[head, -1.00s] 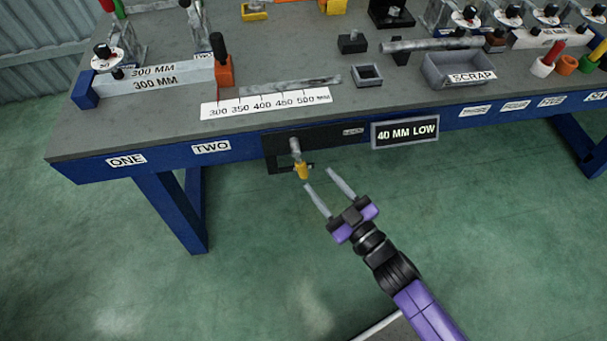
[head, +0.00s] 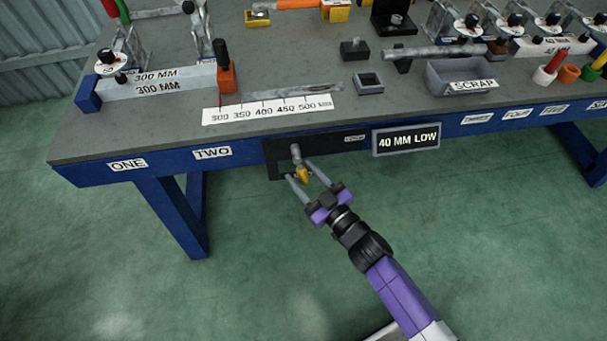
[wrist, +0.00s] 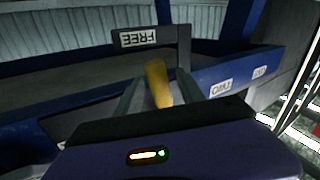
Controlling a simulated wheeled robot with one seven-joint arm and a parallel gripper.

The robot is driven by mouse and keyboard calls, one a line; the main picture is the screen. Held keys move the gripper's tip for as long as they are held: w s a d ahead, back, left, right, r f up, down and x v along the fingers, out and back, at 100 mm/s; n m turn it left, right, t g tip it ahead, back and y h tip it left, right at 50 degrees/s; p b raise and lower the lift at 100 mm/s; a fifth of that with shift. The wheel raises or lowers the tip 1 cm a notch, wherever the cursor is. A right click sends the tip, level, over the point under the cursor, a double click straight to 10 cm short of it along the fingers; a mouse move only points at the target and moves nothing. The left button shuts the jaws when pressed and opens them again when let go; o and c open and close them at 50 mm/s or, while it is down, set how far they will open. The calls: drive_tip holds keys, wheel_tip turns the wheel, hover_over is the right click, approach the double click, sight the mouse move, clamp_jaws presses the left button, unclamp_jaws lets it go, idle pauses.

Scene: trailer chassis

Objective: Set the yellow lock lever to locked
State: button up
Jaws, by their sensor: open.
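The yellow lock lever (head: 302,174) hangs downward from a grey pivot (head: 296,153) on a black plate (head: 335,145) at the table's front edge. My gripper (head: 298,170) is open, with one finger on each side of the lever's yellow tip. In the wrist view the yellow lever (wrist: 158,83) stands between the two grey fingers (wrist: 153,92). Contact between the fingers and the lever cannot be made out. A label reading FREE (wrist: 138,38) shows on the plate in the wrist view.
A sign reading 40 MM LOW (head: 407,140) is fixed right of the plate. A scale strip (head: 267,109) lies on the grey tabletop (head: 180,135) above it. A blue table leg (head: 180,215) stands left. The floor in front is clear.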

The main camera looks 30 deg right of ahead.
clamp_jaws()
idle(1.4)
